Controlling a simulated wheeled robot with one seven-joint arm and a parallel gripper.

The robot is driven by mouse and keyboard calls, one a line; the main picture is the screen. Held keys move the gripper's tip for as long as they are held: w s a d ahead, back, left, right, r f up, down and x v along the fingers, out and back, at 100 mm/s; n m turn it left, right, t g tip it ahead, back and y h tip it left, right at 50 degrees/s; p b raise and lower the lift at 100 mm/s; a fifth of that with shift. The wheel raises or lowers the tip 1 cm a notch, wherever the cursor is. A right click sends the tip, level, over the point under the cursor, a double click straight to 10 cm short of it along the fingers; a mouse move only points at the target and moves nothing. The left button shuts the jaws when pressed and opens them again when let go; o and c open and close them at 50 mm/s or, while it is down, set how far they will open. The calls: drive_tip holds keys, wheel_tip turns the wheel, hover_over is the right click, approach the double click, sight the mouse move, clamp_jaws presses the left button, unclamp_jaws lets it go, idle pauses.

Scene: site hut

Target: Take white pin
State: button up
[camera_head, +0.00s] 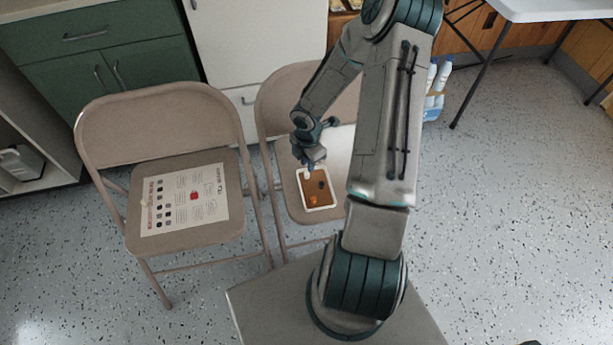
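A small tray with a white rim (334,206) and a brown inside lies on the seat of the right folding chair. A small whitish thing (306,175), perhaps the white pin, shows at the tray's upper left; it is too small to make out its shape. My gripper (310,167) points down right at this upper left part of the tray. Its fingers are small and partly merge with the whitish thing, so I cannot tell whether they are open, shut or touching it.
An orange thing (313,201) and a dark thing (321,185) lie in the tray. The left folding chair (158,112) bears a printed sheet (216,206) with a small red thing (194,195) on it. Green cabinets (100,60) stand behind. Blue-and-white bottles (437,85) stand on the floor.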

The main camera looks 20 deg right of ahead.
sight(307, 175)
wheel_tip(307, 175, down, 4)
drive_tip(key=shift+f+b, duration=0.15)
drive_tip(key=shift+b, duration=0.55)
clamp_jaws()
